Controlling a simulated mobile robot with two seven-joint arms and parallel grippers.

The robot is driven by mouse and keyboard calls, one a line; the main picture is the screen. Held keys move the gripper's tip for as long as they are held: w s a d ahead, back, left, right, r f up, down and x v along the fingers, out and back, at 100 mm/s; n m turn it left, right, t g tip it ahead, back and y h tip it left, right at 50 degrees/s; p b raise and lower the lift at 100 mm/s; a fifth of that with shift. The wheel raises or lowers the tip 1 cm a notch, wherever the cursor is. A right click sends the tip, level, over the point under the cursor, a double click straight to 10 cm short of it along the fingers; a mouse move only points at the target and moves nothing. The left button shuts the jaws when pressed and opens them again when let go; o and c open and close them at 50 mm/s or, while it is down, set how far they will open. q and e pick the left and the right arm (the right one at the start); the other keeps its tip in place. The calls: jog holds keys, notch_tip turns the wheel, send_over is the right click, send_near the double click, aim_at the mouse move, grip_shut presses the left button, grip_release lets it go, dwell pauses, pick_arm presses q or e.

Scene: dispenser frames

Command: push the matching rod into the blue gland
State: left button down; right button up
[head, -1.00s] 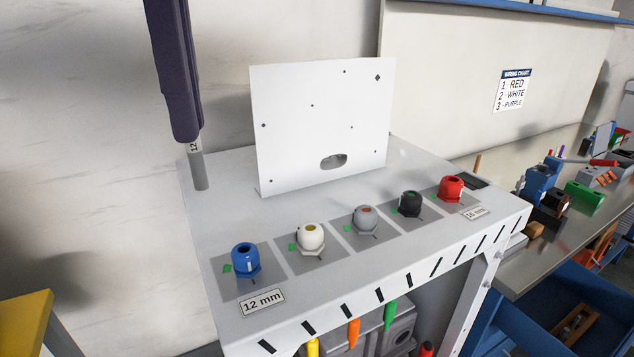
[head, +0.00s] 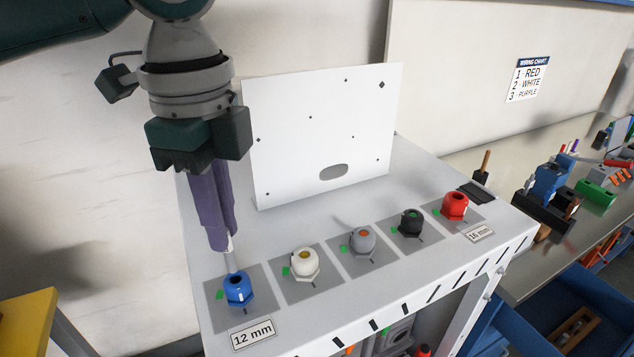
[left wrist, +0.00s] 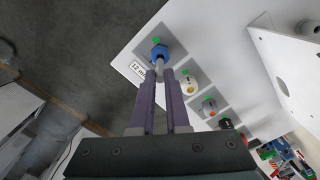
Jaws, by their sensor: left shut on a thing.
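The blue gland (head: 238,291) stands on the near left pad of the white bench, beside the "12 mm" label (head: 253,333). It also shows in the left wrist view (left wrist: 161,51). My left gripper (head: 223,244), with long purple fingers, points down above it and is shut on a thin pale grey rod (head: 231,263). The rod's lower end is just over the gland's top; I cannot tell if it touches or has entered. In the left wrist view the rod (left wrist: 160,71) lines up with the gland. My right gripper is not in view.
White (head: 305,264), grey (head: 362,241), black (head: 411,223) and red (head: 454,207) glands stand in a row to the right. An upright white plate (head: 320,130) with an oval hole stands behind them. A cluttered workbench lies at the far right.

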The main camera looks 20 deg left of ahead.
aim_at(233, 269)
pick_arm(q)
notch_tip(233, 269, down, 4)
jog(key=shift+f+p, duration=0.15)
jog(key=shift+p, duration=0.15)
jog(key=shift+f, duration=0.25)
jog(key=shift+f, duration=0.15)
jog(key=c, duration=0.9)
grip_release()
